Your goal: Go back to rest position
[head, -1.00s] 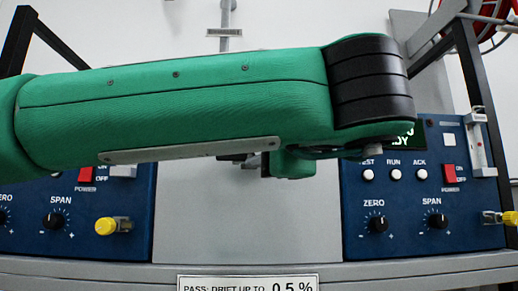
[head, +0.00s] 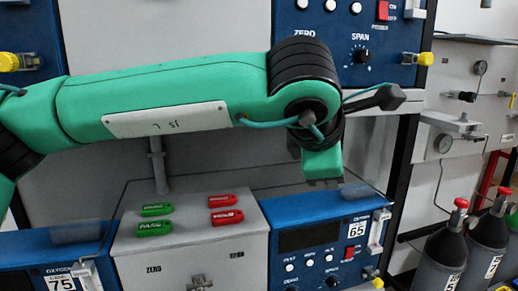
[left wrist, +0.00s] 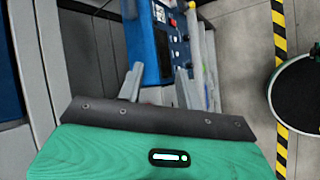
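My left arm (head: 170,95) is green and reaches across the head view from the left. Its left gripper (head: 325,182) points down near the blue analyser unit with the 65 label (head: 300,240); its fingertips are small and dark there. In the left wrist view two grey fingers of the left gripper (left wrist: 158,88) stand apart, with nothing seen held between them. My right gripper is in neither view.
Green tags (head: 154,228) and red tags (head: 226,217) lie on a grey box (head: 190,245). A blue unit labelled 75 (head: 30,247) stands left. Blue panels (head: 345,45) hang above. Gas cylinders (head: 485,245) stand right. The wrist view shows floor with yellow-black tape (left wrist: 280,75).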

